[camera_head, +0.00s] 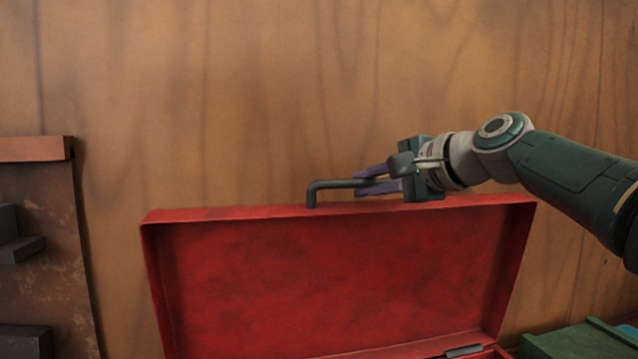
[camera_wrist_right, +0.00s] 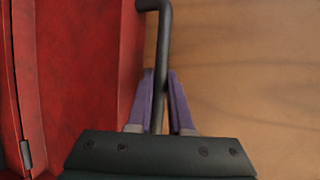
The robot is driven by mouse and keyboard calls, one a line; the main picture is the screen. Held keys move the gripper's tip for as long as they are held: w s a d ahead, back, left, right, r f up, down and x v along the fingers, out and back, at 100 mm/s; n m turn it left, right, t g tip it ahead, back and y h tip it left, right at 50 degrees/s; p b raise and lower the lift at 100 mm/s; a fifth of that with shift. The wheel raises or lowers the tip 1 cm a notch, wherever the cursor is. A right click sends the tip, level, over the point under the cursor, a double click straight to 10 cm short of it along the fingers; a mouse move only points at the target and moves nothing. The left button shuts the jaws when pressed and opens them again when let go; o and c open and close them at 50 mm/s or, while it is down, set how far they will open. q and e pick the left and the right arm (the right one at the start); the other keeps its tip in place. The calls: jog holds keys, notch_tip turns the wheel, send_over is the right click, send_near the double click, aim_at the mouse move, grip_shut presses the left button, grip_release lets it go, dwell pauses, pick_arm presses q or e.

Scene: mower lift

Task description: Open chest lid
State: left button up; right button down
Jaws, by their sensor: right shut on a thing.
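The red chest lid (camera_head: 330,270) stands raised in the head view, its inner side facing me and its upper edge near the wooden wall. A dark bar handle (camera_head: 325,186) sticks up from that upper edge. My right gripper (camera_head: 366,182) comes in from the right, with its purple fingers shut around the handle. In the right wrist view the handle (camera_wrist_right: 165,40) runs between the two fingers of the gripper (camera_wrist_right: 161,85), and the red lid (camera_wrist_right: 70,80) is at the left. Most of the chest body is below the picture. My left gripper does not show.
A wooden wall (camera_head: 200,100) fills the background behind the lid. A brown panel with dark shelves (camera_head: 40,220) stands at the left. A green box (camera_head: 580,343) sits at the lower right, beside the chest. A metal hinge or latch (camera_head: 463,351) shows at the lid's lower edge.

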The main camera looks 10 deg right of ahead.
jog(key=c, duration=1.1)
grip_release()
jog(key=shift+s+d+r, duration=0.15)
jog(key=shift+s+d, duration=0.1)
jog(key=shift+s, duration=0.2)
jog(key=b+v, duration=0.3)
jog(key=v, duration=0.6)
jog(key=shift+a, duration=0.15)
